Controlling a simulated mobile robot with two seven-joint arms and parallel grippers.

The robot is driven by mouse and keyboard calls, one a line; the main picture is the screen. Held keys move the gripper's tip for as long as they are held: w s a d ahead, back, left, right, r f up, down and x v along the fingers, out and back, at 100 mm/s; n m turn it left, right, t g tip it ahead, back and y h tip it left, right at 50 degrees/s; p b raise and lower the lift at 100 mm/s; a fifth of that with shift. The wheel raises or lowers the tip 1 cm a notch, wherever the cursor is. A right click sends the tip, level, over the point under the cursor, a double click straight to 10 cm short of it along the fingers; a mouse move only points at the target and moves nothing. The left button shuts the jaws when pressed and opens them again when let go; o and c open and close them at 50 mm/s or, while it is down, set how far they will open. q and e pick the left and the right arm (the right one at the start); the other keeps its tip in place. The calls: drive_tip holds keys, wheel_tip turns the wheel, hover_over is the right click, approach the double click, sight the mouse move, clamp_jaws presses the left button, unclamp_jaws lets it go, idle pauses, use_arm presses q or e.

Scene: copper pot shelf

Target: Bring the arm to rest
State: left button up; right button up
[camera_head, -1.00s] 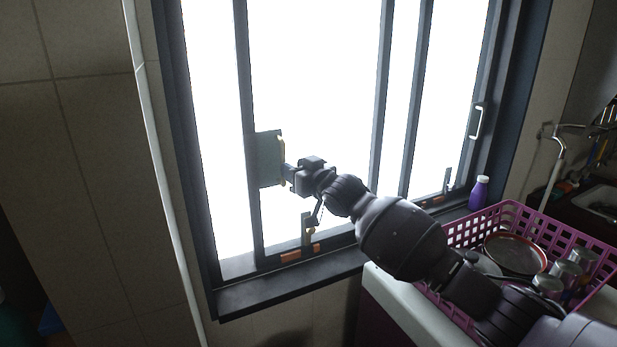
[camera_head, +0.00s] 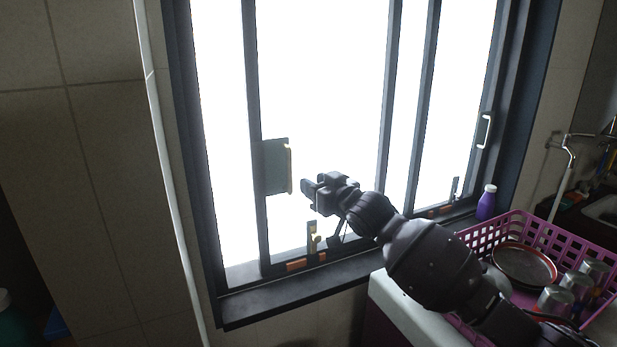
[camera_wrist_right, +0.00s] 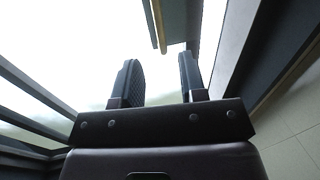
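My right arm reaches in from the lower right in the head view. Its gripper (camera_head: 308,194) is in front of the window, just right of the handle plate (camera_head: 277,166) on the sliding window frame, with a small gap between them. In the right wrist view the two fingers (camera_wrist_right: 160,80) stand apart with nothing between them. The handle's yellowish bar (camera_wrist_right: 158,25) shows beyond the fingertips, clear of them. My left gripper is not in view.
A pink basket (camera_head: 484,241) with a pan (camera_head: 524,266) and several metal cups stands on the white counter (camera_head: 392,294) below my right arm. A purple bottle (camera_head: 486,204) stands on the right of the window sill (camera_head: 285,305). A tiled wall (camera_head: 90,200) is at the left.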

drive_tip(key=s+d+f+m+t+h, duration=0.1)
drive_tip(key=s+d+f+h, duration=0.2)
drive_tip(key=s+d+f, duration=0.65)
drive_tip(key=s+d+f+m+h, duration=0.2)
drive_tip(key=s+d+f+h, duration=0.3)
drive_tip(key=s+f, duration=0.75)
drive_tip(key=s+d+f+m+g+h, duration=0.1)
drive_tip(key=s+d+f, duration=0.3)
drive_tip(key=s+f, duration=0.4)
drive_tip(key=s+d+f+m+g+h, duration=0.1)
drive_tip(key=s+d+f+m+g, duration=0.1)
drive_tip(key=s+f, duration=0.7)
drive_tip(key=shift+s+d+g, duration=0.6)
drive_tip(key=shift+s+d, duration=0.45)
drive_tip(key=shift+d, duration=0.15)
drive_tip(key=shift+c, duration=0.3)
